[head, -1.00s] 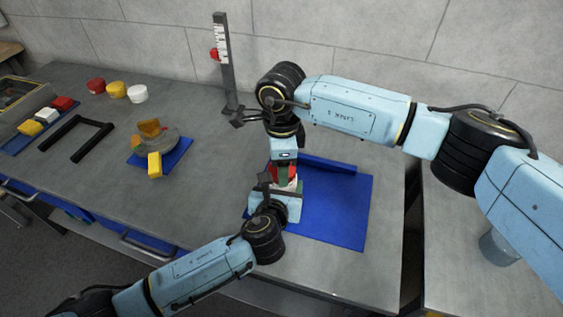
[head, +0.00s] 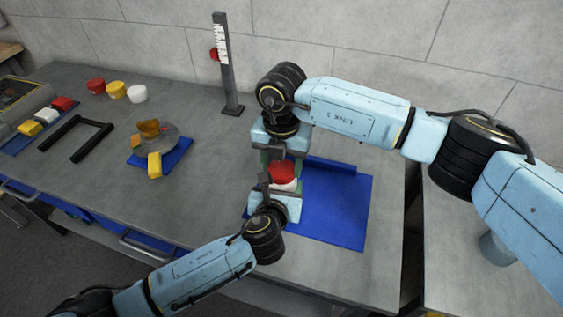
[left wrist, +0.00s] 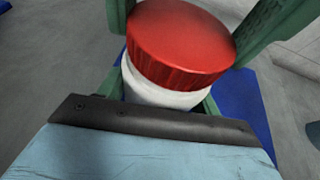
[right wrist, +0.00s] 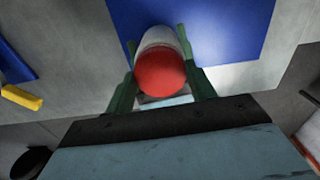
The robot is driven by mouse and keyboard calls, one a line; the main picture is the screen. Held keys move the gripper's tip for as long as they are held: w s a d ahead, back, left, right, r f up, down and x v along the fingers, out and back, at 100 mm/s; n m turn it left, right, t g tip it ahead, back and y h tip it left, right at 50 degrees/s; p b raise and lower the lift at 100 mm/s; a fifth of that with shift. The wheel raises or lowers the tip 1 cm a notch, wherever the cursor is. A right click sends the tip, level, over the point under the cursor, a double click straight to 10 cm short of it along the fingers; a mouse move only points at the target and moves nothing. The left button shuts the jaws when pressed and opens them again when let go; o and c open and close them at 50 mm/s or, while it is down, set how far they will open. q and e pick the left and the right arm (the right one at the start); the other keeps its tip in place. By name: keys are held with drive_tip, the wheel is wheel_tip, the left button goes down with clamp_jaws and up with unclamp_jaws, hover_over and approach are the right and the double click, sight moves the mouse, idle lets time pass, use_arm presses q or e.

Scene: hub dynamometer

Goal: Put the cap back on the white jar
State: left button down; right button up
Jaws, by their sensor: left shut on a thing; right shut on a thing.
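The white jar (head: 284,186) stands upright above the blue mat, held by my left gripper (head: 279,191). The red cap (head: 283,171) is at the jar's mouth; in the left wrist view the cap (left wrist: 182,42) covers the top of the white jar (left wrist: 160,92), with no clear gap. Whether it is fully seated I cannot tell. My right gripper (head: 283,164) reaches down from above and is shut on the cap. In the right wrist view the cap (right wrist: 160,74) lies between its green fingers, with the jar (right wrist: 157,38) beyond.
The blue mat (head: 340,215) has free room to the right. Further left are a round grey fixture (head: 160,142) with yellow pieces, a black frame (head: 75,138), and loose red (head: 96,86), yellow (head: 117,89) and white (head: 137,93) caps. An upright scale (head: 226,65) stands behind.

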drive_tip(key=m, duration=0.9)
drive_tip(key=shift+m, duration=0.4)
drive_tip(key=o, duration=1)
drive_tip(key=shift+c, duration=0.2)
drive_tip(key=shift+r, duration=2.25)
drive_tip(key=shift+c, duration=0.5)
